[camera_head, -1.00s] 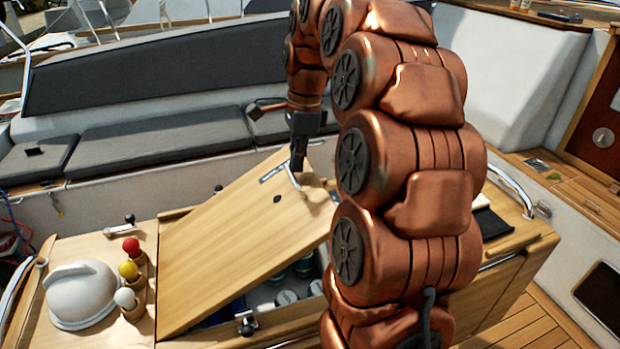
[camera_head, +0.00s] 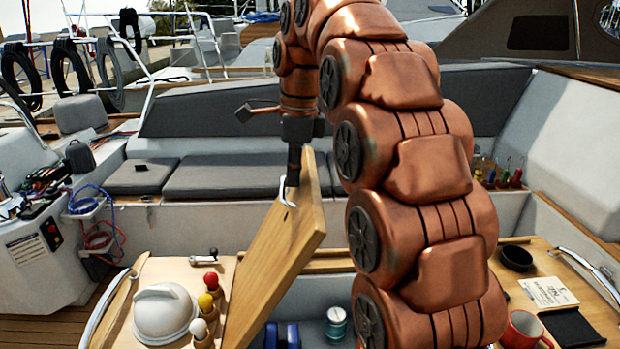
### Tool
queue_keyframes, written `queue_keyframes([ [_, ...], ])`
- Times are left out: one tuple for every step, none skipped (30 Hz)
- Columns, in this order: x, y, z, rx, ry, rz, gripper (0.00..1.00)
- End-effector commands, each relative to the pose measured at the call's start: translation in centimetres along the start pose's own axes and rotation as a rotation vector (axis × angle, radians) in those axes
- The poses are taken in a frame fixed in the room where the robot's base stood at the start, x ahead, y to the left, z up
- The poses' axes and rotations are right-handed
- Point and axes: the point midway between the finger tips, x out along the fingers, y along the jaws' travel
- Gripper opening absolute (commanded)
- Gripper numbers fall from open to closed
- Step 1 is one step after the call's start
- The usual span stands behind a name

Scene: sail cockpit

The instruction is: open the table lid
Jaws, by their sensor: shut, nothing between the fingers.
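The wooden table lid (camera_head: 277,250) is tilted up steeply, with its lower edge beside the left part of the table. My gripper (camera_head: 287,195) is at the lid's raised upper end, beside a small light-coloured handle or latch there. Its fingers look closed together and dark; whether they touch the lid is hard to tell. My copper arm hides part of the compartment and the lid's right surroundings.
On the left table part stand a white dome-shaped object (camera_head: 164,313) and several pegs with red, yellow and white balls (camera_head: 211,281). On the right are a red mug (camera_head: 524,331), a booklet (camera_head: 548,292) and a black bowl (camera_head: 516,258). Grey cushioned benches (camera_head: 226,175) lie behind.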

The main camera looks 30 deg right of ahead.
Motion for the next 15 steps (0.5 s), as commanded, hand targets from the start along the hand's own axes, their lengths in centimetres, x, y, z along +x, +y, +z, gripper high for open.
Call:
queue_keyframes([
  [-0.36,-0.07,0.43,0.002,-0.001,-0.001,0.0],
  [-0.43,-0.1,0.54,0.004,-0.001,-0.001,0.0],
  [-0.5,-0.14,0.65,0.007,-0.001,-0.001,0.0],
  [-0.54,-0.17,0.72,0.009,-0.001,-0.001,0.0],
  [-0.57,-0.19,0.8,0.011,-0.001,-0.001,0.0],
  [-0.59,-0.21,0.88,0.013,-0.001,-0.001,0.0],
  [-0.6,-0.23,0.93,0.014,-0.001,-0.001,0.0],
  [-0.62,-0.24,0.97,0.015,-0.001,-0.002,0.0],
  [-0.62,-0.25,1.0,0.016,-0.001,-0.002,0.0],
  [-0.63,-0.26,1.02,0.017,-0.001,-0.002,0.0],
  [-0.62,-0.26,1.02,0.017,-0.001,-0.002,0.0],
  [-0.62,-0.27,1.02,0.017,-0.001,-0.002,0.0],
  [-0.62,-0.27,1.02,0.017,-0.001,-0.002,0.0],
  [-0.61,-0.27,1.02,0.017,-0.001,-0.002,0.0],
  [-0.61,-0.27,1.01,0.017,-0.001,-0.002,0.0],
])
